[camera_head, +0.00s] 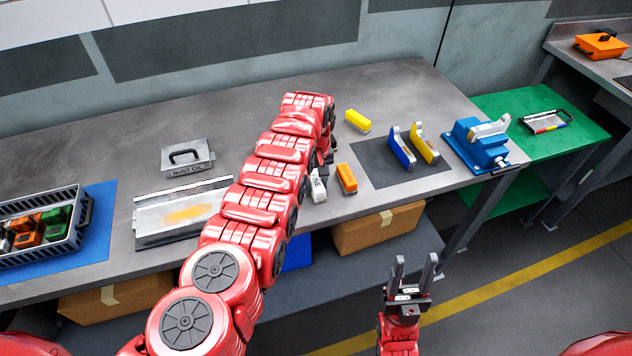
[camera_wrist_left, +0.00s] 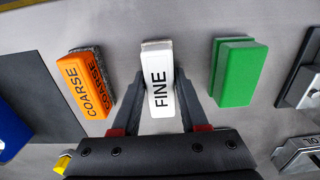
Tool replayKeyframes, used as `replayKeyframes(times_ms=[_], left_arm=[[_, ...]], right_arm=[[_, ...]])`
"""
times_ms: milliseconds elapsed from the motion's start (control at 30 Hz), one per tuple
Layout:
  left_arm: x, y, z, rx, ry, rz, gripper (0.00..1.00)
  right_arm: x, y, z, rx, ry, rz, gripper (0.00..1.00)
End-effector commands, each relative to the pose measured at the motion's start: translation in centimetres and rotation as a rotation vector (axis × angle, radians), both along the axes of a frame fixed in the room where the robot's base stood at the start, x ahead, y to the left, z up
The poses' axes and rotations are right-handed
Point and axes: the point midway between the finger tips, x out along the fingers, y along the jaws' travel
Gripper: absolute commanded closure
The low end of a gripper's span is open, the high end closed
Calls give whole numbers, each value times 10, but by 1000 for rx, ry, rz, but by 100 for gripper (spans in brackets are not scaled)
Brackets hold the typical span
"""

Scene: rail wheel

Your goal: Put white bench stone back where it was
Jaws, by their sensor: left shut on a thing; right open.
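The white bench stone (camera_head: 318,188), marked FINE, shows beside my left arm in the head view. In the left wrist view the white stone (camera_wrist_left: 158,75) is between the two fingers of my left gripper (camera_wrist_left: 160,90), which is shut on it. I cannot tell whether it touches the bench. An orange stone (camera_head: 347,179), marked COARSE, lies to its right in the head view; it also shows in the left wrist view (camera_wrist_left: 86,85). A green stone (camera_wrist_left: 238,72) lies on the other side; my arm hides it in the head view. My right gripper (camera_head: 412,268) is open and empty before the bench.
A metal tray (camera_head: 150,236) and a box marked RUST OIL (camera_head: 187,165) lie left of my arm. A yellow block (camera_head: 357,121), a dark mat (camera_head: 375,172) with blue and yellow pieces, and a blue vise (camera_head: 470,150) are to the right.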

Motion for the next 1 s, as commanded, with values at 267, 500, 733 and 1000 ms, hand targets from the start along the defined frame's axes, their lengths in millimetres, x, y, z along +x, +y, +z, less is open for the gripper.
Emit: replayKeyframes(times_ms=[267, 500, 733, 1000], left_arm=[[0, 0, -4, -1, 0, 0, 55], [0, 0, -3, 0, 0, 1, 27], [0, 0, -1, 0, 0, 0, 27], [1, -1, 28, -2, -5, -1, 27]], right_arm=[[0, 0, -4, 0, 0, 0, 50], [0, 0, -3, 0, 0, 0, 50], [0, 0, -1, 0, 0, 0, 50], [0, 0, 7, 0, 0, 0, 50]])
